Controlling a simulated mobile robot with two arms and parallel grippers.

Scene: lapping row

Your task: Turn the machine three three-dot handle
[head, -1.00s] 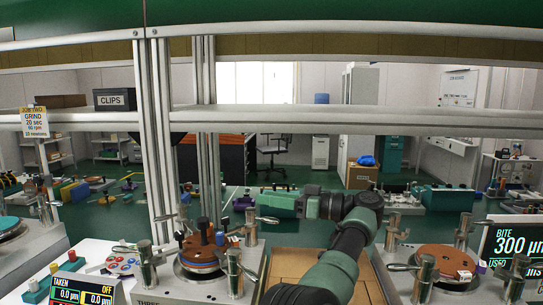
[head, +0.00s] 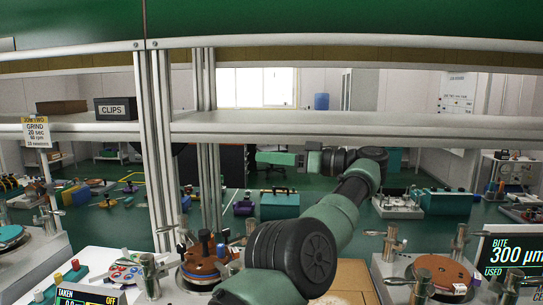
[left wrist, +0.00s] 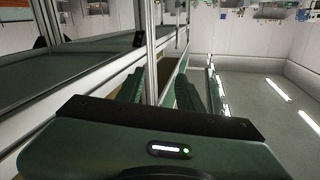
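A machine with a copper-brown round plate (head: 203,264) stands at lower centre-left in the head view, with dark upright pieces on the plate. Metal posts with lever handles (head: 166,229) stand around it; my arm covers its right side. I cannot make out dots on any handle. My left gripper (head: 272,158) is raised beyond and above this machine, pointing left, apart from every handle. In the left wrist view its two ridged fingers (left wrist: 155,92) stand apart with nothing seen between them. My right gripper is not in view.
A second copper-plated machine (head: 440,272) stands at the right, beside a display (head: 511,250). A metal shelf (head: 340,122) and uprights (head: 158,150) frame the space in front of me. A teal plate (head: 10,236) is at the far left.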

